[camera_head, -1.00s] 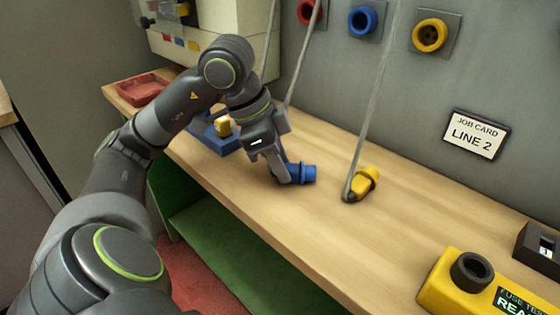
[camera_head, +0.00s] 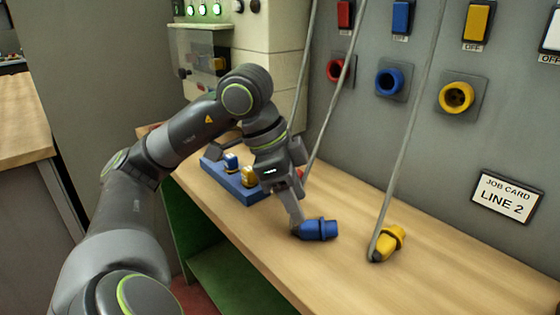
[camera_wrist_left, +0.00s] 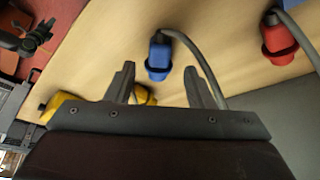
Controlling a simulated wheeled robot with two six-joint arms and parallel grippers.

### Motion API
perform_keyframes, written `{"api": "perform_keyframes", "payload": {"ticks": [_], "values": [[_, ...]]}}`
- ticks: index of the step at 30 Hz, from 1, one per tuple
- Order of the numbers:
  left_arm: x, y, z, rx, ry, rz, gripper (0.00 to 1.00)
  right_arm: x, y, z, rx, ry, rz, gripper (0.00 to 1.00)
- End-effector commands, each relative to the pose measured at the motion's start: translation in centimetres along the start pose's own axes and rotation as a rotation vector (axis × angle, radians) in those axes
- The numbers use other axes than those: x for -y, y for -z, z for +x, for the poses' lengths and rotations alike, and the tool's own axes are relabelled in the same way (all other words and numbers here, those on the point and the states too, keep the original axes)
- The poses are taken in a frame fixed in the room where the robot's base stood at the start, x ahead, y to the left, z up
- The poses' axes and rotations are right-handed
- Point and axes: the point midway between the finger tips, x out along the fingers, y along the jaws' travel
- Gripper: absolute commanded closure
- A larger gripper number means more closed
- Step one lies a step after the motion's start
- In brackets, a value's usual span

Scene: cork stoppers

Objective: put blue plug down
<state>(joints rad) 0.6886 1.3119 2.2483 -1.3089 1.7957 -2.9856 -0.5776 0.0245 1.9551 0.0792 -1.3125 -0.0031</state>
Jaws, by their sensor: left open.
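The blue plug (camera_head: 320,229) lies on its side on the wooden bench top. It also shows in the left wrist view (camera_wrist_left: 158,58), with its grey cable curving off to the right. My left gripper (camera_head: 296,222) is above the bench at the plug's left end. In the left wrist view my left gripper (camera_wrist_left: 159,70) is open, and the plug is just beyond and between the fingertips, not clamped. My right gripper is in no view.
A yellow plug (camera_head: 390,243) lies to the right, its cable rising. A red plug (camera_wrist_left: 278,40) lies on the other side. A blue block (camera_head: 229,181) with small fuses stands behind the arm. Red, blue (camera_head: 389,82) and yellow sockets are on the wall panel. The front right bench is clear.

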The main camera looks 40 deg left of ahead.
Motion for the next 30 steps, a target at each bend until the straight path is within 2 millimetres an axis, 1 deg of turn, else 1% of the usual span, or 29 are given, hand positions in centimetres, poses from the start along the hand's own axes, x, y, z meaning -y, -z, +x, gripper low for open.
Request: {"api": "perform_keyframes", "payload": {"ticks": [1, 3, 6, 12, 18, 30], "values": [[0.1, 0.0, -1.1, -0.001, 0.006, -0.002, 0.52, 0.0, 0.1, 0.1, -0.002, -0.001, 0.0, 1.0], [0.1, 0.0, -2.3, -0.002, 0.007, -0.003, 0.52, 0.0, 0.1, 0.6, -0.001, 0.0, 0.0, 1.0], [0.0, 0.0, -4.5, -0.004, 0.007, -0.003, 0.52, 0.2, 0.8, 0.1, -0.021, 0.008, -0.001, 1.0], [0.0, 0.0, -6.5, -0.004, 0.001, -0.001, 0.52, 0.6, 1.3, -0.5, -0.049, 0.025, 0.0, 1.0], [0.0, 0.0, -7.4, -0.002, 0.0, -0.001, 0.52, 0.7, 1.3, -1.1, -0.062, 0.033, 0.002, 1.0], [0.0, 0.0, -7.5, -0.001, -0.001, -0.001, 0.52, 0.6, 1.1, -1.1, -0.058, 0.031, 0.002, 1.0]]}}
